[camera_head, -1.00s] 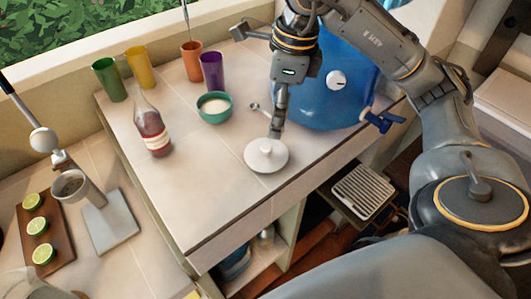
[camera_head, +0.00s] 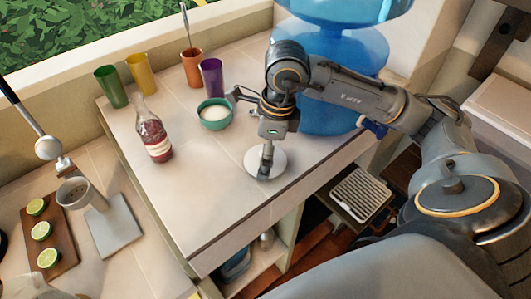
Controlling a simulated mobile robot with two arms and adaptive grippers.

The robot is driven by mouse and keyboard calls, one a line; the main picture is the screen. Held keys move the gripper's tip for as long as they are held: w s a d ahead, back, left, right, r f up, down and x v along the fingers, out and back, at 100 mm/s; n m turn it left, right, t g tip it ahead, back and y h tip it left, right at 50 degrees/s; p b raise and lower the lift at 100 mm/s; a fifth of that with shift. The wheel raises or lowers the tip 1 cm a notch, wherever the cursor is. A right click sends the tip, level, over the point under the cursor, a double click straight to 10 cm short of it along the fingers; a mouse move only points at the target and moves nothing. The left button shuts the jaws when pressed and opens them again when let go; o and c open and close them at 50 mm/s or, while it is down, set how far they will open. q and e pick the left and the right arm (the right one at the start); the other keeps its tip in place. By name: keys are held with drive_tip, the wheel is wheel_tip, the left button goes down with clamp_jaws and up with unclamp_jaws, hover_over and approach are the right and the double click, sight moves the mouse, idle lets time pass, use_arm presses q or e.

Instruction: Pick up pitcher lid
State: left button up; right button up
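The pitcher lid (camera_head: 279,165), a white disc, lies flat on the shelf top near its front edge. My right gripper (camera_head: 265,171) points down over the lid, its fingertips at the lid's middle. The fingers cover the knob, and I cannot see whether they are closed on it. My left gripper is not in view.
A teal sugar bowl (camera_head: 215,115) and a red bottle (camera_head: 154,138) stand left of the lid. Green (camera_head: 112,87), yellow (camera_head: 142,75), orange (camera_head: 192,68) and purple (camera_head: 212,78) cups stand behind. A blue water dispenser (camera_head: 328,110) is behind my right arm. The front left top is clear.

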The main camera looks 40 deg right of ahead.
drive_tip(key=shift+s, duration=0.1)
drive_tip(key=c, duration=1.2)
drive_tip(key=shift+s+a, duration=0.15)
drive_tip(key=shift+s, duration=0.05)
drive_tip(key=c, duration=0.5)
